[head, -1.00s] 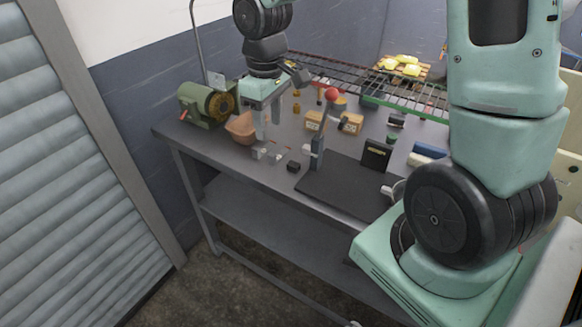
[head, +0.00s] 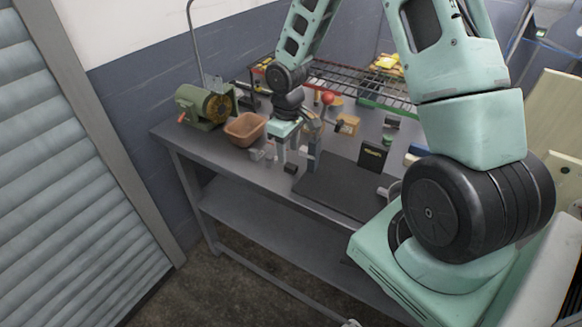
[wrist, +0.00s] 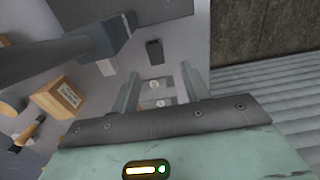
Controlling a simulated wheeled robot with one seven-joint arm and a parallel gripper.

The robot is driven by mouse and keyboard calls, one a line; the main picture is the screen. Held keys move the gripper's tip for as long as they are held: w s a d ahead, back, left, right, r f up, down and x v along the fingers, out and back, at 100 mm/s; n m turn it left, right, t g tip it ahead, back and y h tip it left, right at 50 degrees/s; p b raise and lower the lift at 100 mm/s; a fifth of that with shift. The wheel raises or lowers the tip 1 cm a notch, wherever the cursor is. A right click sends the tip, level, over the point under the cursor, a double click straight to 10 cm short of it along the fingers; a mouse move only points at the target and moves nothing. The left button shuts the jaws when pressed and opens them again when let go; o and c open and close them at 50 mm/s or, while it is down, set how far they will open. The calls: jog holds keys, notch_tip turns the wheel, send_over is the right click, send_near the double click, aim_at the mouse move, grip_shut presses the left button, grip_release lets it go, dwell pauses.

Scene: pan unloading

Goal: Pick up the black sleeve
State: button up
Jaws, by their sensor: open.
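The black sleeve (head: 291,169) is a small dark block on the bench top near its front edge, left of the dark mat. In the wrist view the sleeve (wrist: 154,51) lies just beyond the fingertips, between their lines. My gripper (head: 297,160) is open and points down over the bench close to the sleeve. In the wrist view my gripper (wrist: 161,72) has both fingers apart with nothing held. Whether the fingertips are level with the sleeve cannot be told.
Small grey-white pieces (wrist: 156,86) lie on the bench near the fingers. A press with a red ball (head: 327,98) stands close to the gripper's right. An orange bin (head: 245,129) and green motor (head: 205,106) are at left. A dark mat (head: 335,190) lies right.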

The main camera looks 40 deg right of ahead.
aim_at(287, 164)
jog(key=shift+w+d+f+p, duration=0.15)
jog(key=shift+f+p, duration=0.15)
jog(key=shift+f, duration=0.65)
jog(key=shift+w+a+f+p, duration=0.1)
jog(key=shift+f+p, duration=0.2)
jog(key=shift+f, duration=0.7)
jog(key=shift+w+d+f+p, duration=0.15)
jog(key=shift+f+p, duration=0.15)
jog(key=shift+f, duration=0.65)
grip_shut()
